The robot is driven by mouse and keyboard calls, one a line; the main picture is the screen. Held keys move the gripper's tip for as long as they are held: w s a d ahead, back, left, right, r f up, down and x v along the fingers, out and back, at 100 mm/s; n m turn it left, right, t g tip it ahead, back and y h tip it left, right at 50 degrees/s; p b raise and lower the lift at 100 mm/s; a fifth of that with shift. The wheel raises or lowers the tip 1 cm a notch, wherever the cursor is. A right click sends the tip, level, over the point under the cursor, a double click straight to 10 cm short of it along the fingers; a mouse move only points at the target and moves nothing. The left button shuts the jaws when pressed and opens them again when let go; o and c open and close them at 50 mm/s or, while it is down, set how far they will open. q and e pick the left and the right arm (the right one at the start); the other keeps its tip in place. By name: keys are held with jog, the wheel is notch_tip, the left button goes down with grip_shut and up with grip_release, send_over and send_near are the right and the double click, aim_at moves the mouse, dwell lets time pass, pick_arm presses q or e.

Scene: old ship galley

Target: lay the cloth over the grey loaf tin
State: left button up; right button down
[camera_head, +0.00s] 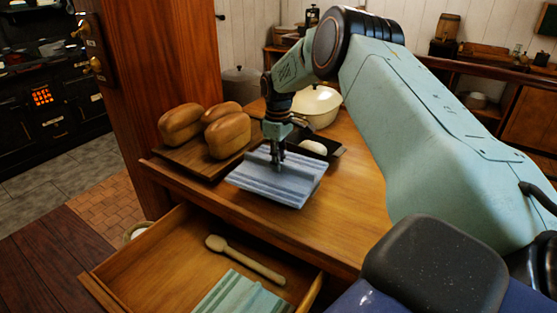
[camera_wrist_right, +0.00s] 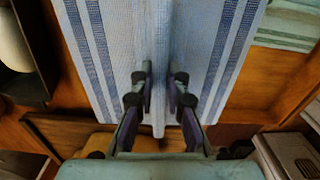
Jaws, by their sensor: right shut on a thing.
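The blue and white striped cloth (camera_head: 300,185) is pinched near its middle by my right gripper (camera_head: 278,160), above the near part of the wooden counter. In the right wrist view the cloth (camera_wrist_right: 215,50) hangs spread to both sides of the shut fingers (camera_wrist_right: 160,95), with a fold between them. My left gripper is not in view.
Several brown loaves (camera_head: 228,135) lie on a wooden board (camera_head: 180,155) left of the cloth. The open drawer (camera_head: 150,262) holds a wooden spoon (camera_head: 245,262) and a green striped cloth (camera_head: 240,297).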

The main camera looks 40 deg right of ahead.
jog(key=shift+d+f, duration=0.1)
jog(key=shift+d, duration=0.15)
jog(key=shift+a, duration=0.1)
jog(key=shift+a+r+p, duration=0.2)
jog(key=shift+p, duration=0.2)
jog(key=shift+s+d+f, duration=0.1)
jog(key=shift+d+f, duration=0.05)
jog(key=shift+f, duration=0.15)
jog(key=shift+f, duration=0.25)
jog(key=shift+f, duration=0.1)
dwell(0.6)
jog(key=c, duration=1.3)
grip_release()
